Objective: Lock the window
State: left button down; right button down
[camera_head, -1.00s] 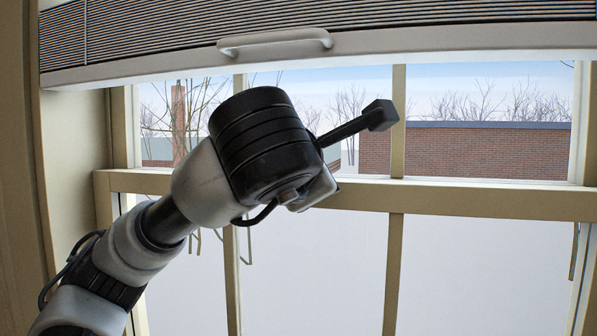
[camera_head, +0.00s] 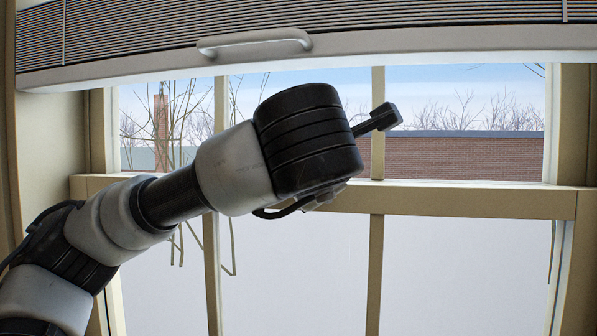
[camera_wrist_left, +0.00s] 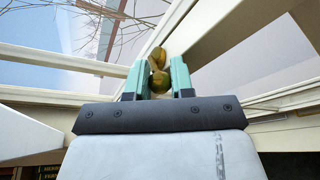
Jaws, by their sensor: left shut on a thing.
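The window (camera_head: 450,201) fills the head view, with a cream frame and a horizontal meeting rail. My left arm comes in from the left and its wrist covers part of that rail; the gripper's fingers are hidden behind the wrist there. In the left wrist view my left gripper (camera_wrist_left: 157,80) has green-sided fingers shut on a small brass-coloured window lock (camera_wrist_left: 159,81). A rounded brass part (camera_wrist_left: 158,57) of it shows above the fingertips, against the cream frame. Whether the lock is turned open or closed I cannot tell. My right gripper is not in view.
A pleated blind (camera_head: 400,17) with a pale bottom rail and handle (camera_head: 255,42) hangs across the top of the window, above my arm. The lower panes to the right of my arm are clear of objects.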

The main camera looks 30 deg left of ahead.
pick_arm(q)
jog(key=c, duration=1)
grip_release()
